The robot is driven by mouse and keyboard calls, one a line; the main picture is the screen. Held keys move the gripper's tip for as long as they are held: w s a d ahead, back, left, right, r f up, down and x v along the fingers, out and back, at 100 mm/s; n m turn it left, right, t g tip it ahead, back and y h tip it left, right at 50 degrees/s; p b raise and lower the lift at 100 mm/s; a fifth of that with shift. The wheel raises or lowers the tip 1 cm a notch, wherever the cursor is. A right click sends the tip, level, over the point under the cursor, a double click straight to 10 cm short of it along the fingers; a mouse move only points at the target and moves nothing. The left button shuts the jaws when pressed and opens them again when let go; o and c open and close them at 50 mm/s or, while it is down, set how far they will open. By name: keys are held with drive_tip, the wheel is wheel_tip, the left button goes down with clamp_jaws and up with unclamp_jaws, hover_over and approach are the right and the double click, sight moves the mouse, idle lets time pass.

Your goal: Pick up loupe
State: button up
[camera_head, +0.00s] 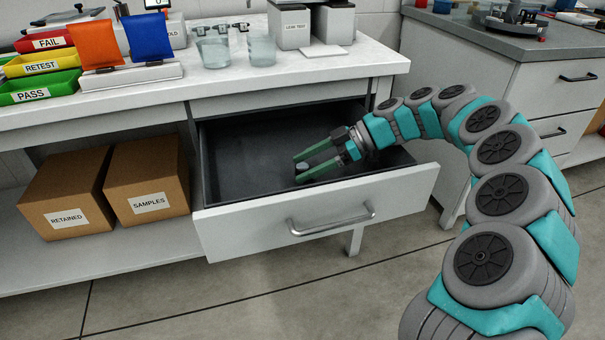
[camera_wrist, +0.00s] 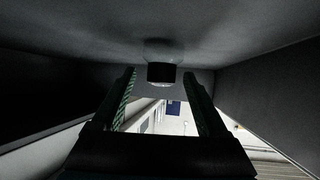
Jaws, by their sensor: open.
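The loupe, a small piece with a black band and a clear, pale part, is in the open drawer (camera_head: 240,140). In the wrist view the loupe (camera_wrist: 161,72) appears centred between the two green fingertips, with a visible gap on each side. In the head view the loupe (camera_head: 301,165) shows as a small pale and dark spot between the finger ends, partly hidden. My gripper (camera_head: 297,169) reaches into the drawer from the right with its fingers apart. In the wrist view my gripper (camera_wrist: 160,76) is open and holds nothing.
The drawer's front panel with its handle (camera_head: 332,219) stands on the near side of my gripper. The worktop (camera_head: 300,74) overhangs the drawer's back. Glass beakers (camera_head: 262,50) stand on it. Cardboard boxes (camera_head: 147,180) sit on the shelf at left. The drawer floor left of my gripper looks clear.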

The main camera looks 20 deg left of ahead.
sight(291, 182)
drive_tip(key=x, duration=0.4)
clamp_jaws()
idle(0.5)
